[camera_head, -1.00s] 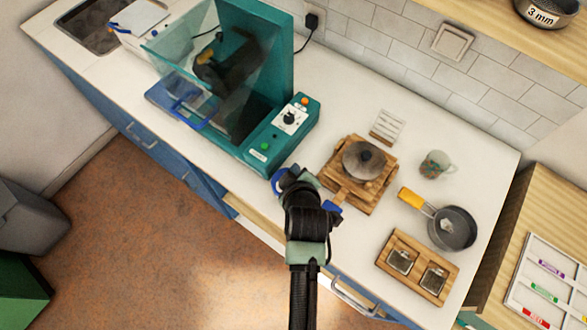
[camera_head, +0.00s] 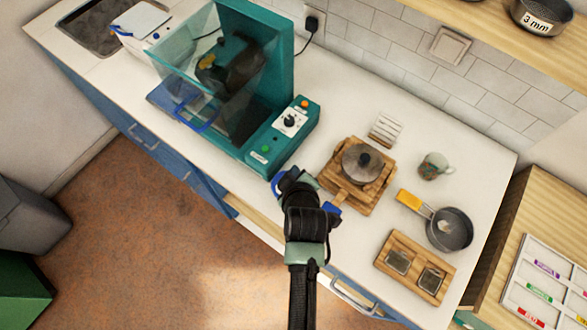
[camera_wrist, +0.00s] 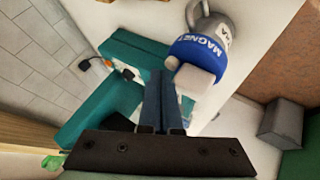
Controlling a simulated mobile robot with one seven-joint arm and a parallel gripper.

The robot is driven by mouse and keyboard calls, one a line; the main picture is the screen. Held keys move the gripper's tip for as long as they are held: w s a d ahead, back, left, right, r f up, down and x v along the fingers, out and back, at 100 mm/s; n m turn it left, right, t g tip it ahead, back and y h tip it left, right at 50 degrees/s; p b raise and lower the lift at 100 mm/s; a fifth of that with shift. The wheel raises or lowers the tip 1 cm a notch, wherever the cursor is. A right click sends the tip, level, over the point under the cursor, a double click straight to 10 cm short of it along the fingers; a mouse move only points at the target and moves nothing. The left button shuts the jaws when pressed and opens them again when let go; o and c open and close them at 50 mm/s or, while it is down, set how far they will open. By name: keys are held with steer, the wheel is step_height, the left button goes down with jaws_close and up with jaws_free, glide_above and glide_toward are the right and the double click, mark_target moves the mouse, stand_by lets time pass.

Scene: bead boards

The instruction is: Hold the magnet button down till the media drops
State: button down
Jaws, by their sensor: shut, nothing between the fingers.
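The magnet, a grey body with a blue collar lettered "MAGN…" (camera_wrist: 195,52), is at the upper middle of the wrist view. A pale block-like part (camera_wrist: 195,80) shows just below the collar; I cannot tell if this is the button. My gripper (camera_wrist: 162,76) is shut and empty, its two dark fingers side by side just left of the pale part. Contact is not clear. In the head view my wrist covers the fingertips, and a blue part (camera_head: 277,183) shows at its upper left. I cannot make out any media on the magnet.
A teal machine (camera_head: 275,60) with a clear guard and a control panel (camera_head: 290,121) stands behind on the white counter. A wooden board (camera_head: 375,193) with a lidded pot (camera_head: 362,163), a pan (camera_head: 450,229), a mug (camera_head: 433,166) and a two-jar tray (camera_head: 432,268) stand to the right.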

steer(key=shift+w+r, duration=0.15)
steer(key=shift+r, duration=0.1)
steer(key=shift+r, duration=0.25)
step_height(320, 180, up, 4)
steer(key=p, duration=0.4)
steer(key=shift+r, duration=0.2)
